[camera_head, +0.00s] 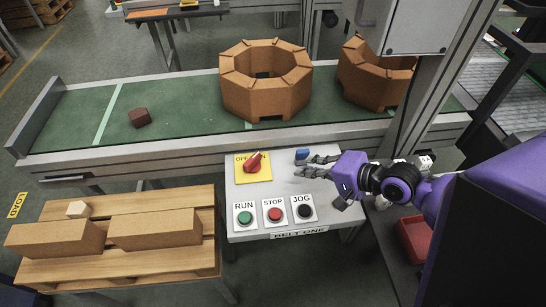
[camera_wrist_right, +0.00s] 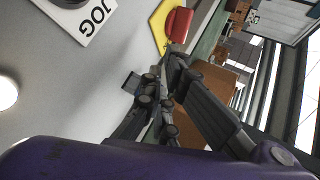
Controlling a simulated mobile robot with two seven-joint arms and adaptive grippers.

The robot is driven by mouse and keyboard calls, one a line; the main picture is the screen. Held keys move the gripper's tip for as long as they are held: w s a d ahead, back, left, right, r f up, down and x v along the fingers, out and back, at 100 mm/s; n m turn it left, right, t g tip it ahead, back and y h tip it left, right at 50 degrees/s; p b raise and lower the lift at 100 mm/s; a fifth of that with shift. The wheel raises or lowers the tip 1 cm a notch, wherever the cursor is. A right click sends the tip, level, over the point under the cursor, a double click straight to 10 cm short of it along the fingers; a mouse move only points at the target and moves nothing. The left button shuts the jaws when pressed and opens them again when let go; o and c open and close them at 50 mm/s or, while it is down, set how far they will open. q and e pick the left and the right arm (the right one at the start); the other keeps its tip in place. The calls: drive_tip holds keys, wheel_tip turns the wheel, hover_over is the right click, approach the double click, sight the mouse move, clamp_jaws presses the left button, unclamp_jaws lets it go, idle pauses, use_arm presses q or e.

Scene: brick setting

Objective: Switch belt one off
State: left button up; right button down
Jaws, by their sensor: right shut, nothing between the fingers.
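The control panel (camera_head: 284,182) labelled BELT ONE stands in front of the conveyor. A red rotary handle (camera_head: 253,163) sits tilted on a yellow plate (camera_head: 242,175); its lettering is partly covered. The handle also shows in the wrist view (camera_wrist_right: 179,24). Below it are the green RUN button (camera_head: 245,218), the red STOP button (camera_head: 274,214) and the black JOG button (camera_head: 305,210). My right gripper (camera_head: 308,168) is shut and empty above the panel's upper right, right of the handle and apart from it. My left gripper is not in view.
A small blue piece (camera_head: 302,154) lies at the panel's back edge near my right fingers. The green belt (camera_head: 175,115) carries brick rings (camera_head: 265,80) and a dark lump (camera_head: 140,118). A pallet table (camera_head: 125,270) with blocks stands left; a red bin (camera_head: 412,240) sits right.

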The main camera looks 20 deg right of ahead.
sight(282, 172)
drive_tip(key=x, duration=1)
drive_tip(key=shift+r, duration=0.15)
drive_tip(key=w, duration=0.1)
drive_tip(key=w+a, duration=0.1)
drive_tip(key=w, duration=0.1)
drive_tip(key=shift+w+a+r, duration=0.1)
drive_tip(key=shift+a, duration=0.25)
drive_tip(key=shift+w, duration=0.1)
